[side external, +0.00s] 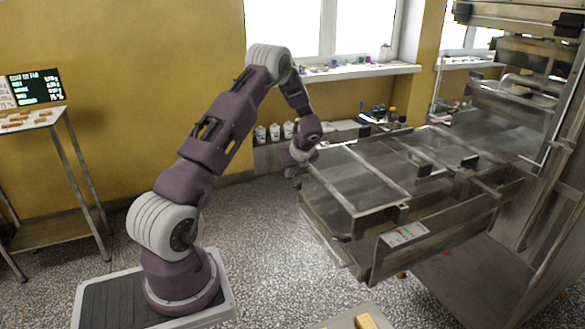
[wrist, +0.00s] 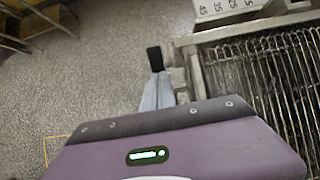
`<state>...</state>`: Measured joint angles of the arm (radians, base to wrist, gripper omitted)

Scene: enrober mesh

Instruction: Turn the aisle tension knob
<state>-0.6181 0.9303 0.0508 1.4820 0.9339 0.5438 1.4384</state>
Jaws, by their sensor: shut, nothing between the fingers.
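My gripper (side external: 293,168) is beside the far left corner of the metal enrober (side external: 340,215) in the side view, pointing down. In the wrist view my gripper (wrist: 154,60) shows as pale blue-grey fingers with a black tip, shut and empty. It is just left of a metal end block (wrist: 180,80) at the corner of the wire mesh belt (wrist: 265,75). I cannot tell whether the fingers touch this block. I cannot make out the tension knob for certain in either view; my gripper and wrist may hide it.
A white scale plate (wrist: 225,8) with numbers lies beyond the mesh corner. A label panel (side external: 404,235) is on the enrober's near side. Several white tubs (side external: 275,131) stand behind my arm. The speckled floor (side external: 265,240) left of the enrober is clear.

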